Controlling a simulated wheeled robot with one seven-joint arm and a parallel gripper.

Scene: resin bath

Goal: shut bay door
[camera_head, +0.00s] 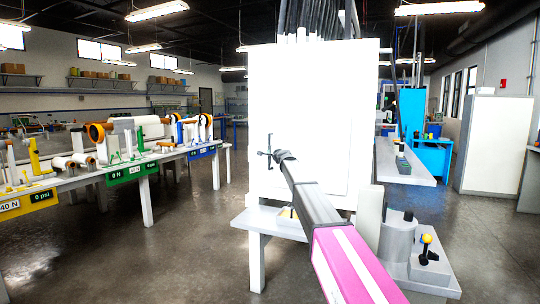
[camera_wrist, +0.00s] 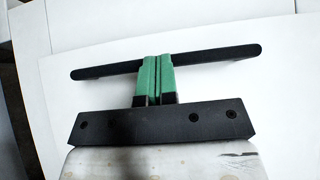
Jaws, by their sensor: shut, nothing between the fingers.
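The bay door (camera_head: 305,110) is a plain white panel on the front of a tall white cabinet, and it fills most of the wrist view (camera_wrist: 220,110). A dark bar handle (camera_head: 268,145) is on its left part. In the wrist view the black handle (camera_wrist: 215,55) runs across the picture. My gripper (camera_head: 277,154) is at the handle, its green fingers (camera_wrist: 157,60) pressed together and overlapping the middle of the bar. Nothing is between them. I cannot tell whether they touch the bar. Whether the door is fully closed is unclear.
A long bench (camera_head: 60,185) with rollers and yellow, green and blue signs stands at the left. A grey shelf (camera_head: 405,165) and a tall white cabinet (camera_head: 495,145) stand at the right. The floor left of the bay (camera_head: 195,230) is clear.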

